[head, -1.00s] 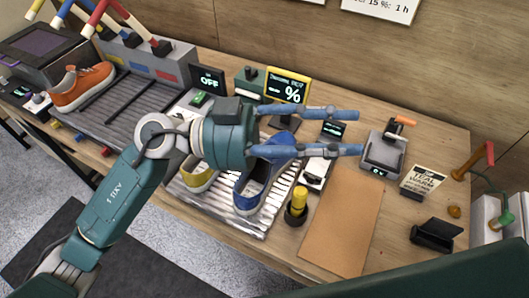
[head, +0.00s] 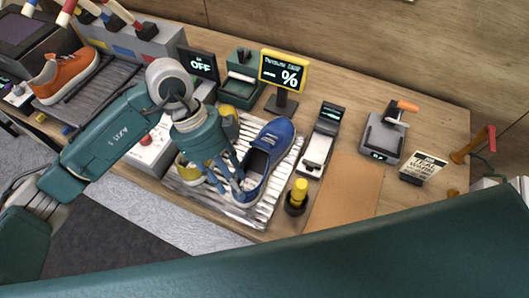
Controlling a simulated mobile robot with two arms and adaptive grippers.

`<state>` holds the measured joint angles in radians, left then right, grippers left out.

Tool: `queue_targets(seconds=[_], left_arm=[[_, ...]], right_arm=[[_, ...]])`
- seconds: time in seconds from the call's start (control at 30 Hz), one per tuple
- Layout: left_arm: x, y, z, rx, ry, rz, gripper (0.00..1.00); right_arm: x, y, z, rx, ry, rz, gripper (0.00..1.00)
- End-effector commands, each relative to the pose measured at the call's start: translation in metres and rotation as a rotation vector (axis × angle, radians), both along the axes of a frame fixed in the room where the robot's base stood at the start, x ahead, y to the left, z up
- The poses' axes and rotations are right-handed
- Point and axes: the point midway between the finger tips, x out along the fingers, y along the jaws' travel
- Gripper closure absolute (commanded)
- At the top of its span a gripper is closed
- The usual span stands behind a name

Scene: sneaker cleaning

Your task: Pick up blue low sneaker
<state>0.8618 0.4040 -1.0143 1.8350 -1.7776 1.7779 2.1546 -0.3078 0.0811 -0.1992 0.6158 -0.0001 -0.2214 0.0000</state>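The blue low sneaker (head: 276,137) lies on a ribbed silvery tray (head: 283,184) in the middle of the table, its toe toward the back right. Its opening faces up and its white sole edge shows. My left gripper (head: 226,186) points down at the left side of the shoe's heel and collar. Its blue fingers look spread apart, and I cannot tell whether they touch the shoe. A yellow shoe (head: 187,171) beside it on the tray is partly hidden behind my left gripper. My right gripper is not in view.
An orange sneaker (head: 64,74) sits on a dark rack at the left. A yellow percent display (head: 283,71) stands behind the tray. A yellow-topped black holder (head: 297,196) and a white-topped device (head: 318,148) stand right of it. A brown mat (head: 346,192) lies clear.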

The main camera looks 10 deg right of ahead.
Motion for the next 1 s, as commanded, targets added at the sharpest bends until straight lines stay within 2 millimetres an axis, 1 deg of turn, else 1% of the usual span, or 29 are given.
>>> queue_targets(seconds=[0.03, 0.17, 0.3, 0.4, 0.6, 0.63, 0.67, 0.8, 0.83, 1.0], left_arm=[[-0.004, 0.0, -0.003, 0.002, 0.004, 0.0, 0.61], [-0.014, -0.001, -0.02, 0.001, 0.006, 0.0, 0.61], [-0.018, -0.006, -0.038, -0.001, 0.003, 0.001, 0.61], [-0.019, -0.007, -0.044, -0.001, 0.0, 0.0, 0.61], [-0.019, -0.007, -0.045, -0.002, -0.001, 0.001, 0.61], [-0.019, -0.007, -0.045, -0.002, -0.001, 0.001, 0.65], [-0.019, -0.007, -0.045, -0.002, -0.001, 0.001, 0.71], [-0.019, -0.007, -0.045, -0.001, 0.0, 0.0, 0.99], [-0.019, -0.007, -0.045, -0.001, 0.0, 0.0, 1.0], [-0.018, -0.008, -0.044, -0.004, -0.002, 0.0, 1.0]], right_arm=[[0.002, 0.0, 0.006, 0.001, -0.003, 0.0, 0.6], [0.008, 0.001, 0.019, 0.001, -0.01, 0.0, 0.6], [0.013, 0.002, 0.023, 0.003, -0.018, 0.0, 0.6], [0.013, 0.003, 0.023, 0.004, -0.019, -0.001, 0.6], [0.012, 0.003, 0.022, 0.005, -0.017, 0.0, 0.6], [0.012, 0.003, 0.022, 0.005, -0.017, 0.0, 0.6], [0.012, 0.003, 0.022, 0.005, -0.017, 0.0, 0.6], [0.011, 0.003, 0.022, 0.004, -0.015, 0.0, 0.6], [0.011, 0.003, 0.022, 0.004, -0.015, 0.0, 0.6], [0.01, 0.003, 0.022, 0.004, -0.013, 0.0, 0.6]])
